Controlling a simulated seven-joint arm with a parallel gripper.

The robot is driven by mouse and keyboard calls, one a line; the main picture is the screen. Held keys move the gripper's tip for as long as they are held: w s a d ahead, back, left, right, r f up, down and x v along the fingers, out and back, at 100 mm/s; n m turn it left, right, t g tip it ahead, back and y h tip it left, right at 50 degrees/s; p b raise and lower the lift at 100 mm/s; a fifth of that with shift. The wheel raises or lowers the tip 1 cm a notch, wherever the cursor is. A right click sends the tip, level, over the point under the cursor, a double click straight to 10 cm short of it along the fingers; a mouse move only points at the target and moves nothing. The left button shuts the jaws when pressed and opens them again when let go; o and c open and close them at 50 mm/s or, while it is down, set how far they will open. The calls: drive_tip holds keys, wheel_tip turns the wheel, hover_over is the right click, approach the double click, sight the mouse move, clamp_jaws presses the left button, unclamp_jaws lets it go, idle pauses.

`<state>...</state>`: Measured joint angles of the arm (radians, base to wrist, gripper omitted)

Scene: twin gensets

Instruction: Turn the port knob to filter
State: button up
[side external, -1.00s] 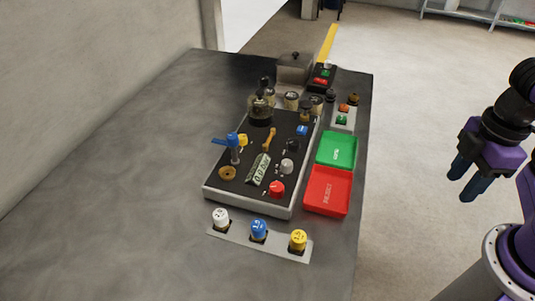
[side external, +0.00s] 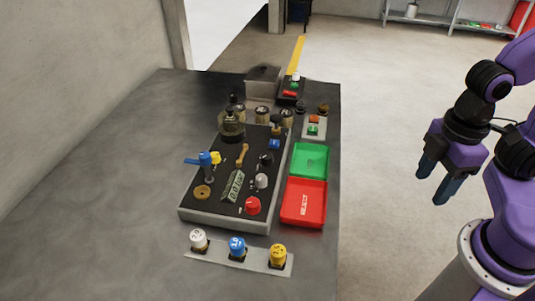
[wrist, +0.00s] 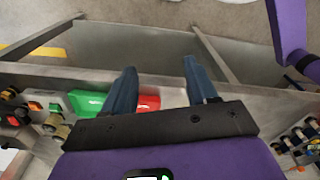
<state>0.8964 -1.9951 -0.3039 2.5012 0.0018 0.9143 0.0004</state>
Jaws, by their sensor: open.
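A dark panel (side external: 224,196) in a pale frame stands on the grey table. It carries a black knob (side external: 266,159), a grey knob (side external: 261,181) and a red knob (side external: 253,205) along its right side. I cannot read any labels, so I cannot tell which is the port knob or where it points. My gripper (side external: 437,190) hangs in the air right of the table, well apart from the panel, with nothing in it. In the wrist view its two blue fingers (wrist: 160,86) are spread, with the table edge and trays beyond them.
A green tray (side external: 310,160) and a red tray (side external: 304,203) lie between the panel and the table's right edge. White, blue (side external: 237,246) and yellow knobs sit on a front strip. The table's left is clear.

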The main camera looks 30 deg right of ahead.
drive_tip(key=w+a+r+m, duration=0.1)
drive_tip(key=w+a+r, duration=0.2)
drive_tip(key=w+a, duration=0.4)
drive_tip(key=w+a+r+m, duration=0.1)
drive_tip(key=w+a+r, duration=0.3)
drive_tip(key=w, duration=0.6)
drive_tip(key=m, duration=0.2)
approach(267, 156)
wheel_tip(267, 156, down, 9)
drive_tip(key=shift+w+a+r, duration=0.1)
drive_tip(key=shift+w+r, duration=0.05)
drive_tip(key=shift+r, duration=0.05)
drive_tip(key=c, duration=1.1)
